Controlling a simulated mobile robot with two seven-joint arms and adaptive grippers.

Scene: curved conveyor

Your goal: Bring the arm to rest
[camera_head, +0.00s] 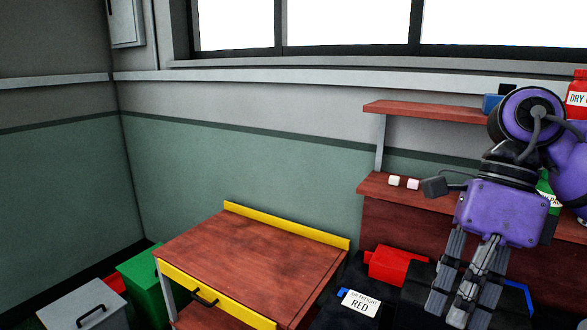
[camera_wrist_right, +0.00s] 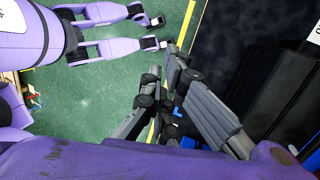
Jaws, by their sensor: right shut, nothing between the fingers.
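My right arm comes in from the right edge of the head view. Its gripper (camera_head: 464,308) points down at the lower right, in front of the dark conveyor area and a red bin. Its fingers are shut with nothing between them. The right wrist view shows the same gripper's grey fingers (camera_wrist_right: 162,78) close together and empty, above the green floor and beside a dark surface. My left gripper does not show in the head view. Purple parts of my own body show at the upper left of the wrist view.
A wooden table (camera_head: 245,257) with yellow edging stands left of centre, its top bare. A red bin (camera_head: 393,265) and a card reading RED (camera_head: 360,303) are left of the gripper. Shelves (camera_head: 430,110) stand behind the arm. A green bin (camera_head: 142,283) stands lower left.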

